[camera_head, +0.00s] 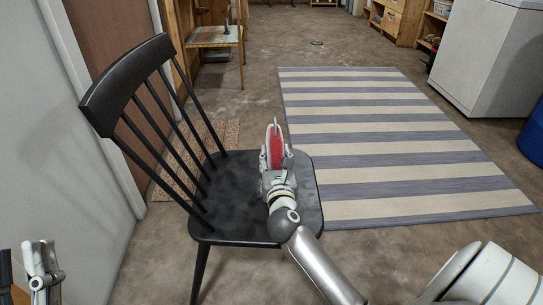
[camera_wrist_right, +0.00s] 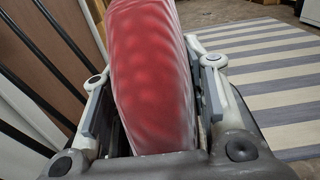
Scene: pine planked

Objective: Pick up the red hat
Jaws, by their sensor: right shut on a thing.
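The red hat (camera_head: 274,146) is between the fingers of my right gripper (camera_head: 276,158), over the seat of a black chair. It stands on edge, with a pale rim. In the right wrist view the red hat (camera_wrist_right: 150,80) fills the middle, between the two finger pads of my right gripper (camera_wrist_right: 152,100). My right gripper is shut on it. I cannot tell whether the hat touches the seat. My left gripper (camera_head: 42,268) is at the lower left edge, partly cut off, and its opening is unclear.
The black chair (camera_head: 235,225) has a slatted backrest on the left. A striped rug (camera_head: 400,150) lies on the floor to the right. A white cabinet (camera_head: 490,55) and a blue container (camera_head: 534,140) stand at the right. A small wooden table (camera_head: 215,38) is at the back.

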